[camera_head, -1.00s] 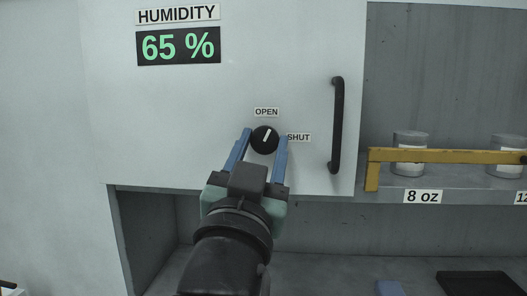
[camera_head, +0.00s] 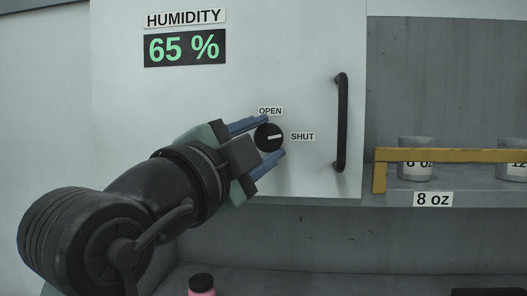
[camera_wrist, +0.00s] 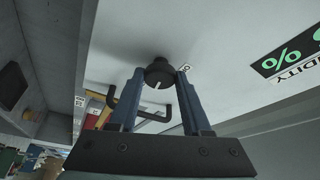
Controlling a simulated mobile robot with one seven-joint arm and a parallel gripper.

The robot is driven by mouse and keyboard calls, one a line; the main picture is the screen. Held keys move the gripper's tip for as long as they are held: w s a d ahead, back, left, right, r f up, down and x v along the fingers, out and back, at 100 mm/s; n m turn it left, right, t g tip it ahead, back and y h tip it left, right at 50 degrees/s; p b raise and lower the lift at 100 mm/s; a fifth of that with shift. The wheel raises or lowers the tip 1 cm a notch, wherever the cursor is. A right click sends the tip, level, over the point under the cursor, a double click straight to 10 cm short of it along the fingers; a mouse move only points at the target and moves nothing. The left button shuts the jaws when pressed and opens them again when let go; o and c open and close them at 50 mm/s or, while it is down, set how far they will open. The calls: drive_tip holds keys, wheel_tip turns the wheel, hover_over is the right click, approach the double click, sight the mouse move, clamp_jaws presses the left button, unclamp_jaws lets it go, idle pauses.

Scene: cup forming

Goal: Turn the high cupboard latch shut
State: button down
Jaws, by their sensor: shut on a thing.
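The latch is a round black knob (camera_head: 269,137) with a white pointer line, on the pale cupboard door (camera_head: 240,90). In the head view its pointer lies nearly level, toward the SHUT label (camera_head: 302,136); the OPEN label (camera_head: 270,111) is above the knob. My gripper (camera_head: 275,136) comes in from the left with its blue fingers above and below the knob, shut on it. The wrist view also shows the knob (camera_wrist: 159,72) between the fingertips, with its pointer line visible.
A black vertical door handle (camera_head: 341,122) stands to the right of the knob. Further right, a yellow bar (camera_head: 450,156) runs in front of a shelf with jars (camera_head: 416,173). A humidity display (camera_head: 185,48) reads 65 %. A pink bottle (camera_head: 201,291) stands below.

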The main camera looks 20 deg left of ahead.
drive_tip(key=shift+a+m+g+b, duration=0.1)
drive_tip(key=shift+m+g+b, duration=0.25)
drive_tip(key=shift+m, duration=0.85)
drive_tip(key=shift+r+g+h, duration=0.1)
drive_tip(key=shift+g+h, duration=0.15)
drive_tip(key=shift+h, duration=0.05)
drive_tip(key=shift+c, duration=1.8)
unclamp_jaws()
drive_tip(key=shift+w, duration=0.1)
